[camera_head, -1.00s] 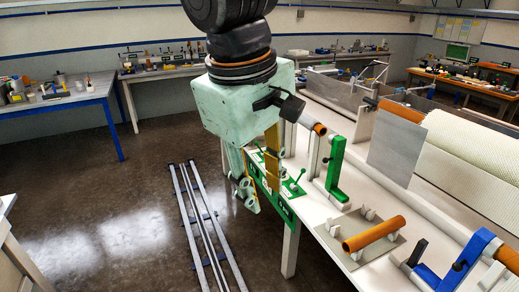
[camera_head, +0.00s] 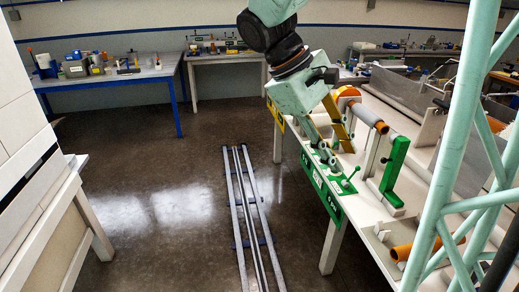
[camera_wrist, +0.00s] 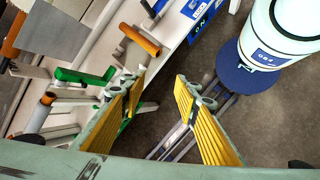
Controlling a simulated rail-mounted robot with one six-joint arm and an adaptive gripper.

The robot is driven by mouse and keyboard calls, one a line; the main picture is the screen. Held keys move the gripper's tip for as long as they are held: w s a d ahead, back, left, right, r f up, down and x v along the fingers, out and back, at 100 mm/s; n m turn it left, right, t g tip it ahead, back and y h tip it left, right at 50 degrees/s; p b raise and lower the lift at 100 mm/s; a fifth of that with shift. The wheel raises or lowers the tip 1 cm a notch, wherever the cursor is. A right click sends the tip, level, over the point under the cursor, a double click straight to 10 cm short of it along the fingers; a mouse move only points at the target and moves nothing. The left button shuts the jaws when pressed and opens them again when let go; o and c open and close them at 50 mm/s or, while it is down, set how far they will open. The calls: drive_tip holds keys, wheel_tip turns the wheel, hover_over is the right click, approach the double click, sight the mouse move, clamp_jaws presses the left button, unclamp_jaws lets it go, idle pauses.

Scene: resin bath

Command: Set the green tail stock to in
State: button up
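The green tail stock (camera_head: 396,165) is an upright green bracket on the white bench at right in the head view. An orange-ended grey roller lies at its upper left. In the wrist view the tail stock (camera_wrist: 85,76) is left of my fingers. A green lever with a ball end (camera_head: 350,181) stands on a green plate by the bench edge, left of the tail stock. My gripper (camera_head: 338,157) is above this edge, near the lever. The wrist view shows my gripper (camera_wrist: 162,82) open, with a wide empty gap. I cannot tell whether a finger touches the lever.
An orange tube (camera_head: 403,251) lies on a holder at the front of the bench. A green label panel (camera_head: 322,184) hangs on the bench's edge. Floor rails (camera_head: 243,205) run left of the bench. A blue bracket (camera_wrist: 192,10) is at the top of the wrist view.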

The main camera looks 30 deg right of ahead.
drive_tip(key=w+d+f+n+g+h, duration=0.1)
drive_tip(key=w+d+f, duration=0.15)
drive_tip(key=d, duration=0.25)
drive_tip(key=w+d+f+g+h, duration=0.1)
drive_tip(key=w+d, duration=0.3)
drive_tip(key=n+g+h+b, duration=0.2)
drive_tip(key=n+g+h, duration=0.1)
drive_tip(key=n+h, duration=0.45)
approach(383, 159)
drive_tip(key=shift+w+a+f+m+h, duration=0.15)
drive_tip(key=shift+w+a+f, duration=0.15)
drive_tip(key=shift+a, duration=0.2)
drive_tip(key=shift+w+a+f+m+h, duration=0.1)
drive_tip(key=shift+w+a+f+h, duration=0.15)
drive_tip(key=shift+a, duration=0.2)
drive_tip(key=shift+w+a+f+m+h, duration=0.1)
drive_tip(key=shift+w+a+f, duration=0.1)
drive_tip(key=shift+a+f, duration=0.25)
drive_tip(key=shift+r, duration=0.1)
drive_tip(key=shift+b+x, duration=0.8)
drive_tip(key=shift+x, duration=6.05)
drive_tip(key=shift+c, duration=0.9)
clamp_jaws()
